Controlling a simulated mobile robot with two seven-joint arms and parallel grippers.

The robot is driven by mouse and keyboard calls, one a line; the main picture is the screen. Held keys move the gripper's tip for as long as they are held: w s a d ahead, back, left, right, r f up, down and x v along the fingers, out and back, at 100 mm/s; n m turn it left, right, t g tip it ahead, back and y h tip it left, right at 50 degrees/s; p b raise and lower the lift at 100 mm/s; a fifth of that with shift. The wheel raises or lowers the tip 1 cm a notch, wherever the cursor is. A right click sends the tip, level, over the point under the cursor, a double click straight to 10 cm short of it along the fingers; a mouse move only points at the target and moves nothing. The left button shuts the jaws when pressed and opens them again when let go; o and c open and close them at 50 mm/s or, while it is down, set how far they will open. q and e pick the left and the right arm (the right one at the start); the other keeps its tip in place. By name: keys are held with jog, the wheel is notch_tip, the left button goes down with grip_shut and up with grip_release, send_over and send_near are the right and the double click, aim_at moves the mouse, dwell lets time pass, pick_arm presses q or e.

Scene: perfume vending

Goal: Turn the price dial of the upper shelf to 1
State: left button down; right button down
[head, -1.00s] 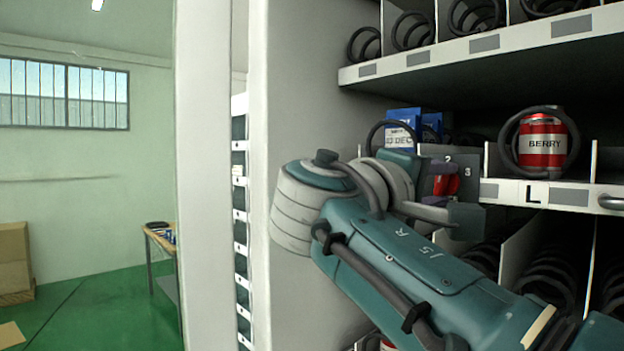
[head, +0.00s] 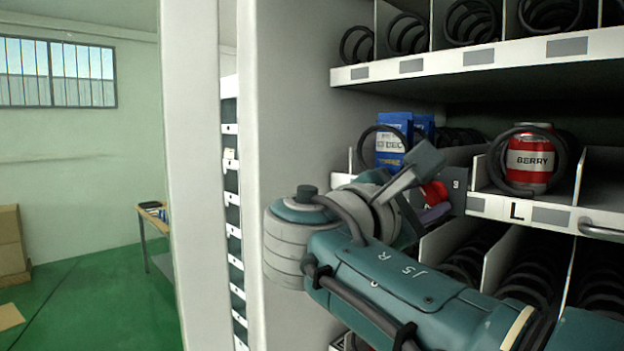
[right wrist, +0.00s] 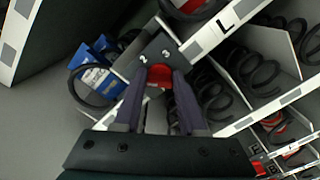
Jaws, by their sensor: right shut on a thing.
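The red price dial (head: 436,192) sits on a dark plate (head: 457,188) at the front edge of the shelf with the blue packs and the red can. In the right wrist view the plate (right wrist: 155,47) shows the numerals 2 and 3 above the dial (right wrist: 160,74); I see no 1. My right gripper (head: 432,190) is shut on the dial, one finger on each side of it, as the right wrist view also shows (right wrist: 160,82). The fingers hide part of the dial, so its pointing direction is unclear. My left gripper is not in view.
Blue packs (head: 391,148) stand behind the dial, left of a red can marked BERRY (head: 530,161) in a coil. The cabinet side wall (head: 290,120) stands left of my wrist.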

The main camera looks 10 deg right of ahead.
jog(key=shift+n+p, duration=0.85)
jog(key=shift+n, duration=1.05)
jog(key=shift+f, duration=0.1)
jog(key=shift+c, duration=2.4)
grip_release()
jog(key=shift+w, duration=0.1)
jog(key=b+v, duration=0.4)
jog(key=v, duration=0.6)
jog(key=shift+b, duration=0.3)
